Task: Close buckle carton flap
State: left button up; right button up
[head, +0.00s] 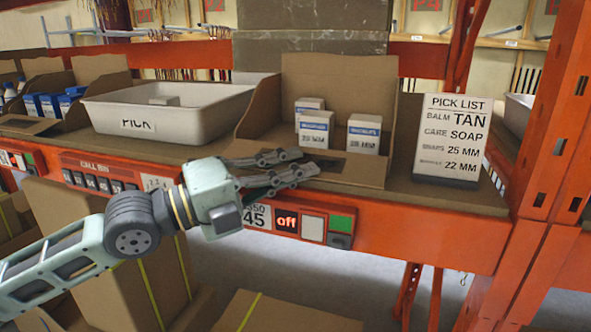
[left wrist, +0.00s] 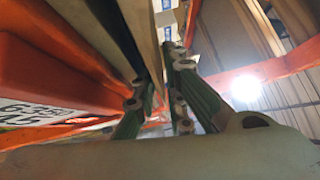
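The buckle carton (head: 340,88) is an open brown cardboard box on the shelf, with a tall back panel upright and a low front edge. Three small white-and-blue boxes (head: 315,131) stand inside; their small print is blurred. My left gripper (head: 308,162) reaches in from the left at the carton's front left edge. Its two fingers are apart, one behind the other, with no box between them. In the left wrist view, the fingers (left wrist: 178,75) point up along a brown cardboard edge (left wrist: 142,28); whether they touch it cannot be told. My right gripper is not in view.
A grey bin (head: 165,108) labelled PICK stands left of the carton. A pick list sign (head: 451,137) stands to the right. Larger cartons (head: 105,250) stand below.

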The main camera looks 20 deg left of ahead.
pick_arm(q)
grip_shut()
jog(key=shift+r, duration=0.1)
